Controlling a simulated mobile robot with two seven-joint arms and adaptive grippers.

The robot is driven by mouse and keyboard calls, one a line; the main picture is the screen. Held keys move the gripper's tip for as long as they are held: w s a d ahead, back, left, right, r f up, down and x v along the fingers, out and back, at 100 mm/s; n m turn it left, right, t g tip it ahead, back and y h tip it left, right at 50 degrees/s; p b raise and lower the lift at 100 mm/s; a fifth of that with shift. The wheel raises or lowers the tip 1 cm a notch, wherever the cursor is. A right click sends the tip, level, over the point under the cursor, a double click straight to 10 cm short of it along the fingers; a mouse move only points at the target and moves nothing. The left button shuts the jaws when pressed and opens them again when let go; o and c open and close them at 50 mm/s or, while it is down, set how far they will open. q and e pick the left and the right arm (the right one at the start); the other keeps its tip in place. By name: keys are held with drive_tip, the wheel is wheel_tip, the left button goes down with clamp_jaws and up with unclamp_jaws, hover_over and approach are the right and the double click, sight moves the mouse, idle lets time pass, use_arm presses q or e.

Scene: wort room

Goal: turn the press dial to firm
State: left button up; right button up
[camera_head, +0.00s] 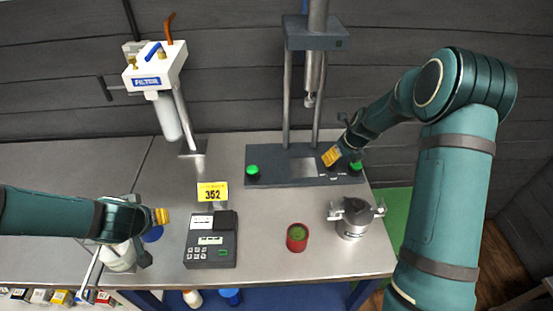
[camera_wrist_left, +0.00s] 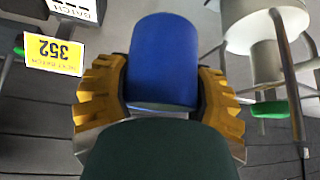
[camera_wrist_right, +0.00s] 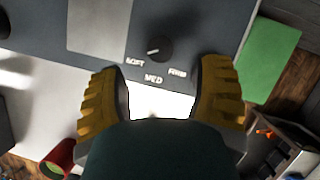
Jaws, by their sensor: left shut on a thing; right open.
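The press dial (camera_wrist_right: 159,48) is a small black knob on the grey press base (camera_wrist_right: 205,35), with SOFT, MED and FIRM printed around it. Its white pointer mark is on the side toward SOFT. My right gripper (camera_wrist_right: 160,95) is open and empty, its fingers spread on the near side of the dial, apart from it. In the head view my right gripper (camera_head: 332,157) is over the right part of the press base, and the dial cannot be made out. My left gripper (camera_head: 158,216) is shut on a blue cylinder (camera_wrist_left: 165,62) at the table's left.
The press base carries green buttons (camera_head: 253,171) at both ends. A red cup (camera_head: 297,237), a metal clamp-like vessel (camera_head: 353,220) and a dark keypad device (camera_head: 211,250) stand in front. A yellow 352 card (camera_head: 212,192) and white filter unit (camera_head: 155,70) are left.

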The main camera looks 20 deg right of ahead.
sight(332, 166)
drive_tip(key=x, duration=0.6)
drive_tip(key=shift+w, duration=0.15)
clamp_jaws()
